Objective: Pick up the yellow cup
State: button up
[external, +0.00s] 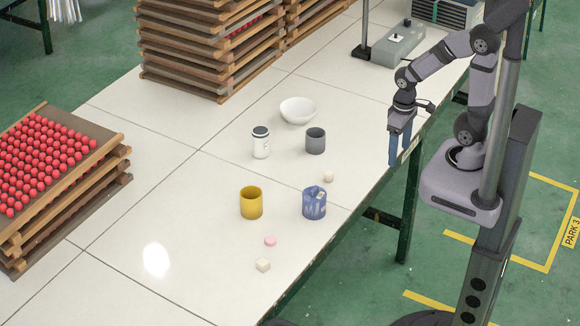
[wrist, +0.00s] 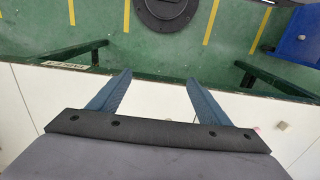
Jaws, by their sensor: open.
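The yellow cup (external: 251,203) stands upright on the white table in the external view, left of a blue patterned cup (external: 314,204). My gripper (external: 400,150) is at the table's right edge, well to the right of the yellow cup and farther back, with its blue fingers pointing down. In the wrist view my gripper (wrist: 155,88) is open, with nothing between its two fingers. The yellow cup does not show in the wrist view.
A grey cup (external: 315,141), a white lidded jar (external: 261,142) and a white bowl (external: 298,110) stand behind the yellow cup. A pink piece (external: 270,240) and a cream cube (external: 263,265) lie in front. Stacked trays (external: 190,50) stand at the back.

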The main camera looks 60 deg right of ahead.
aim_at(250, 198)
jog(key=shift+r, duration=0.15)
notch_tip(250, 198, up, 5)
jog(key=w+a+n+t+y+b, duration=0.15)
jog(key=w+a+t+b, duration=0.35)
jog(key=w+a, duration=0.85)
jog(key=w+a+n+t+y+b, duration=0.1)
jog(key=w+a+t+y+b, duration=0.15)
jog(key=w+a+t, duration=1.05)
jog(key=s+a+f+g, duration=0.25)
jog(key=f+g, duration=0.25)
jog(key=f, duration=0.7)
jog(key=shift+h, duration=0.4)
jog(key=shift+a+r+p+x, duration=0.15)
jog(key=shift+p+x, duration=0.2)
jog(key=shift+x, duration=1)
jog(key=shift+a+r+p+x, duration=0.15)
jog(key=shift+p+x, duration=0.15)
jog(key=shift+x, duration=1)
jog(key=shift+a+r+p+x, duration=0.1)
jog(key=shift+p+x, duration=0.25)
jog(key=shift+x, duration=1)
jog(key=shift+c, duration=0.3)
jog(key=c, duration=1.4)
